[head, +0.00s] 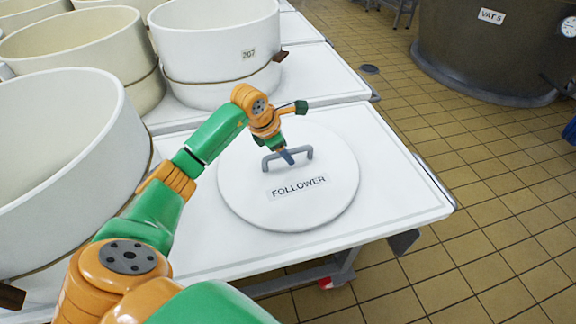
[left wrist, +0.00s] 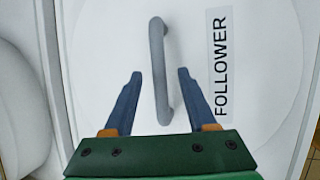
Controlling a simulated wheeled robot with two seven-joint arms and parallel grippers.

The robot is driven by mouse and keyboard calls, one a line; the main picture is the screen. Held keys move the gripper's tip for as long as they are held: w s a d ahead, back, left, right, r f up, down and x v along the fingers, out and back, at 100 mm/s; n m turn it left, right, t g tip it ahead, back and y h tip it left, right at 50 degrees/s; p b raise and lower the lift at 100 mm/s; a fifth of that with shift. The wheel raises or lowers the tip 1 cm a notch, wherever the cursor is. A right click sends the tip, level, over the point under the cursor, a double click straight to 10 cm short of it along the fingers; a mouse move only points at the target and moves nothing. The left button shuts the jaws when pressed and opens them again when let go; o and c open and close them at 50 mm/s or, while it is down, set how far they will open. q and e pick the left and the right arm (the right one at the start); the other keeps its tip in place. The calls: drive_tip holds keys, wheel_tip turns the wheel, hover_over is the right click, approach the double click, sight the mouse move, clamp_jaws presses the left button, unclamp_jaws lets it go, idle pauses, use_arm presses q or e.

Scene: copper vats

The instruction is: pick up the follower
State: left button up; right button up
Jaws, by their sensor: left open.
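The follower (head: 325,205) is a white round disc with a grey bar handle and a label reading FOLLOWER. It lies flat on a white table in the head view. In the left wrist view the follower (left wrist: 265,120) fills most of the picture, with its grey handle (left wrist: 160,70) running between the blue fingers. My left gripper (head: 287,157) is at the handle, pointing down. In the left wrist view the left gripper (left wrist: 158,78) is open, one finger on each side of the handle, with gaps on both sides. My right gripper is not in view.
The white table (head: 405,205) has bare room to the right of the follower. Several large white round moulds, one marked 2G7 (head: 215,40), stand to the left and behind. A large dark vat (head: 480,55) labelled VAT 5 stands at the back right on tiled floor.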

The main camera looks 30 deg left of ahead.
use_arm(q)
drive_tip(key=shift+f, duration=0.25)
clamp_jaws()
idle(1.4)
